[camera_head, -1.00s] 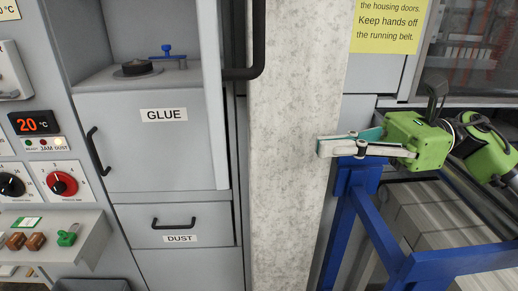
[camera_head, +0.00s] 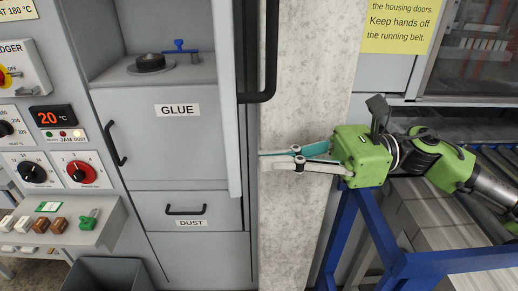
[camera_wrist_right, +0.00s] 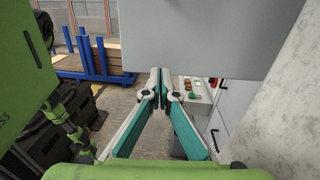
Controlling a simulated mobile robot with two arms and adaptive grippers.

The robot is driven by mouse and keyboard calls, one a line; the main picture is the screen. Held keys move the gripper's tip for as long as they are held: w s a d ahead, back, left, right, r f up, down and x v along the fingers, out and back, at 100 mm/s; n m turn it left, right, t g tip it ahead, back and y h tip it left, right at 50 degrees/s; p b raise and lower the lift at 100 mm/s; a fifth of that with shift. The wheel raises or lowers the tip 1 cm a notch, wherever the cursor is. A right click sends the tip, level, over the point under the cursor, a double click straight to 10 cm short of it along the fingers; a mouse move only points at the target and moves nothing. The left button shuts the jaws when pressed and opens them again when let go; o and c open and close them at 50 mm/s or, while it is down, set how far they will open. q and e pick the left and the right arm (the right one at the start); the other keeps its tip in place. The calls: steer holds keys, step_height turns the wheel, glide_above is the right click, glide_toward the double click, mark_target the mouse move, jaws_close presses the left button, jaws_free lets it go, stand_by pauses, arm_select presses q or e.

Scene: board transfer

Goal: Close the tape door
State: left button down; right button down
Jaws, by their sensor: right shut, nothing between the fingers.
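A tall grey door (camera_head: 230,100) stands swung open, seen nearly edge-on, with a long black handle (camera_head: 268,75) on its right-hand face. No label on it can be read, but it appears to be the tape door. In the right wrist view a grey panel (camera_wrist_right: 215,35), likely this door, fills the upper right. My right gripper (camera_head: 261,160) is shut and empty. Its fingers point left, below the handle and just right of the door in the head view. In the right wrist view its fingertips (camera_wrist_right: 160,77) overlap the panel's lower left edge. My left gripper is not in view.
An open compartment holds a black disc (camera_head: 147,63) and a blue fitting. Below are the shut GLUE door (camera_head: 165,145) and DUST drawer (camera_head: 190,232). A concrete pillar (camera_head: 300,60) stands behind my gripper. A blue frame (camera_head: 345,230) stands at right.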

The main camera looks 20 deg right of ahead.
steer(key=shift+p+x, duration=0.8)
steer(key=shift+x, duration=0.45)
steer(key=shift+w+a, duration=0.1)
steer(key=shift+w, duration=0.05)
